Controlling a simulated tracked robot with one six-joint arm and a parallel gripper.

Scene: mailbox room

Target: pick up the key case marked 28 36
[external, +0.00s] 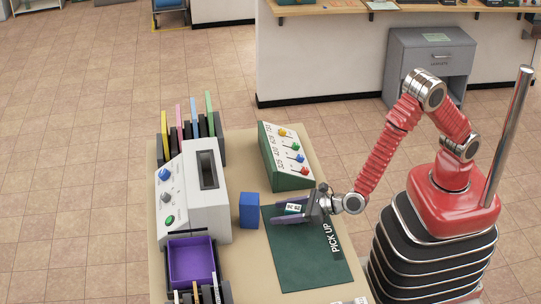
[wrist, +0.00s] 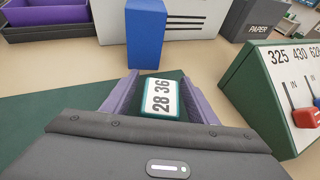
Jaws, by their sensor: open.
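The key case marked 28 36 (wrist: 160,97) is a small teal block with a white label on top. It lies on the dark green mat marked PICK UP (external: 305,262). In the external view the key case (external: 293,208) shows near the mat's far edge. My gripper (wrist: 162,80) is open, with one purple-lined finger on each side of the case. The case sits between the fingers. A narrow gap shows beside it in the wrist view, and I cannot tell whether either finger touches it. The case's near lower part is hidden by my gripper's body.
A blue block (external: 249,210) stands just beyond the fingertips. A green sloped panel with colored levers (external: 286,158) is close on one side. A white machine (external: 207,195) and a purple tray (external: 191,262) stand at the left. The mat's near part is clear.

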